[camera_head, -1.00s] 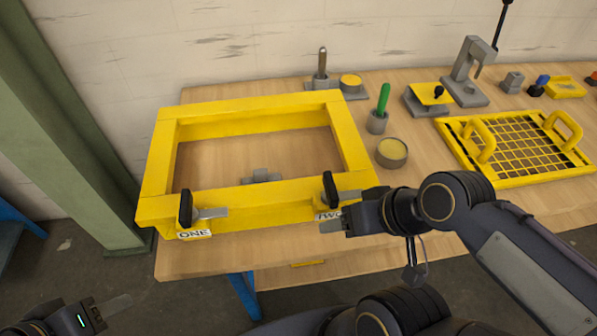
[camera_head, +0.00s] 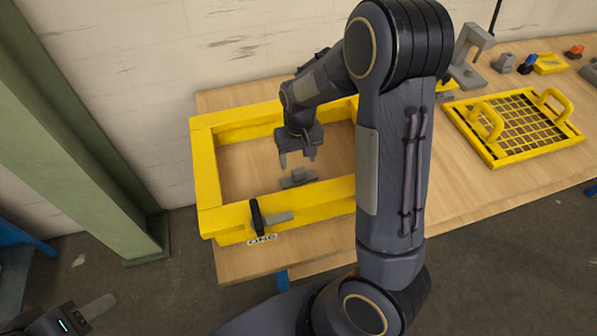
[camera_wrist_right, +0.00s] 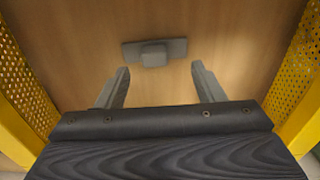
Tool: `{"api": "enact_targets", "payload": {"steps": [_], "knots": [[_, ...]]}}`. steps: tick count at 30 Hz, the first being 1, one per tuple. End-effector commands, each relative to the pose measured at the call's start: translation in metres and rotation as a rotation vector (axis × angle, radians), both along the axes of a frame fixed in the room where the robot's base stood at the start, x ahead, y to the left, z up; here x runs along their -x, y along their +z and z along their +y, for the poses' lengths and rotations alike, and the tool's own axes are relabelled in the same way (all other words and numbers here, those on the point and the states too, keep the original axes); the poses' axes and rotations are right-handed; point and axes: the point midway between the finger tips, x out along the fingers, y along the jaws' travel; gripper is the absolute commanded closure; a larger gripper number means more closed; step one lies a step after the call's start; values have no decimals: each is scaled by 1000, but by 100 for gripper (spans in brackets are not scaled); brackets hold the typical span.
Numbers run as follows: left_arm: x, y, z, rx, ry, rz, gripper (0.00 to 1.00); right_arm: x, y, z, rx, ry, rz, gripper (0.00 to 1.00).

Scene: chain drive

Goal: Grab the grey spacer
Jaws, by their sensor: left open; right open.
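The grey spacer (camera_head: 299,179), a flat bar with a raised block in its middle, lies on the wooden tabletop inside the yellow frame (camera_head: 204,165). It also shows in the right wrist view (camera_wrist_right: 153,53), just beyond the fingertips. My right gripper (camera_head: 297,159) is inside the frame's opening, pointing down, open and empty above and slightly behind the spacer. Its two fingers (camera_wrist_right: 160,69) are apart in the wrist view, with the spacer not between them. My left gripper (camera_head: 92,312) is open at the lower left, away from the table, partly out of view.
The frame's walls surround my right gripper; perforated yellow sides (camera_wrist_right: 302,78) flank it in the wrist view. A black-handled clamp (camera_head: 257,217) stands on the front rail by label ONE. My right arm hides the frame's right side. A yellow grid tray (camera_head: 488,155) lies farther right.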

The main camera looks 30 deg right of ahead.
Motion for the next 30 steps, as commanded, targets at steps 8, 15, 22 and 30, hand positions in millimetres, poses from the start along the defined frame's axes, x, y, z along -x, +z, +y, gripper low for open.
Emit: {"api": "enact_targets", "payload": {"steps": [8,15,22,30], "knots": [[0,3,0,0,0,0,53,-4,-29,-3,24,6,16,38],[0,12,0,0,0,0,53,-5,-59,-8,23,5,19,38],[0,14,0,0,0,0,53,-7,-84,-8,22,6,13,38],[0,14,0,0,0,0,53,-7,-85,-8,22,6,12,43]]}}
